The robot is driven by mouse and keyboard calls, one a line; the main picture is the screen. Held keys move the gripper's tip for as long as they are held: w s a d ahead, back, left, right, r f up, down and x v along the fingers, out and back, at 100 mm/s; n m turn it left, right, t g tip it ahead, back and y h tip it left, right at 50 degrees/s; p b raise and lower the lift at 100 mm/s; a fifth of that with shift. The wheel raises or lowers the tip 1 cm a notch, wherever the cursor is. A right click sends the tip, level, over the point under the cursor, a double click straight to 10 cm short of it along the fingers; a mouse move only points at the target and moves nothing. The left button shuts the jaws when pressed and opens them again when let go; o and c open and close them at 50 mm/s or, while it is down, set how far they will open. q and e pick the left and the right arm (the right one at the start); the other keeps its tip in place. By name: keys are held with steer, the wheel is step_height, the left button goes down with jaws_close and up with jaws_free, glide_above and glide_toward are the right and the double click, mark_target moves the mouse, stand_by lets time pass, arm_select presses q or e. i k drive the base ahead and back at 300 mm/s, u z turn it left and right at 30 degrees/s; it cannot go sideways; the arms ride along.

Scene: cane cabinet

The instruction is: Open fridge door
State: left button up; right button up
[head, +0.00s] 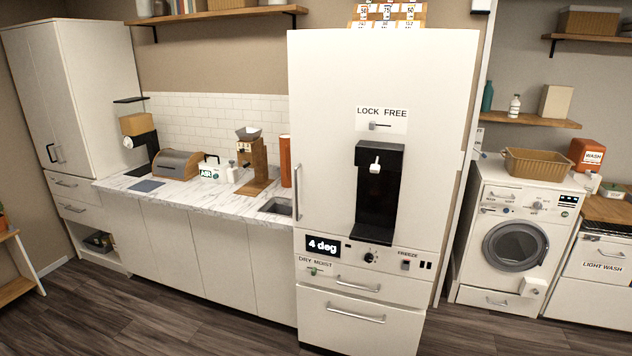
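The white fridge (330,130) stands upright in the middle of the head view. Its large upper door looks closed, with a vertical metal handle (297,192) along its left edge. A black dispenser recess (378,195) and a "LOCK FREE" label (382,119) are on the door front. Below the door are a control panel with a "4 deg" display (323,245) and two drawers (357,316) with horizontal handles, both closed. Neither of my grippers shows in the head view.
A marble counter (222,201) with a bread box (178,165) and a grinder runs left of the fridge. A tall white cabinet (75,95) stands at the far left. A washing machine (515,235) is at the right. The dark wooden floor (200,318) in front is clear.

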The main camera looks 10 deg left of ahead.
mark_target(416, 84)
steer(key=u, duration=0.65)
steer(key=i, duration=1.65)
steer(key=u, duration=0.65)
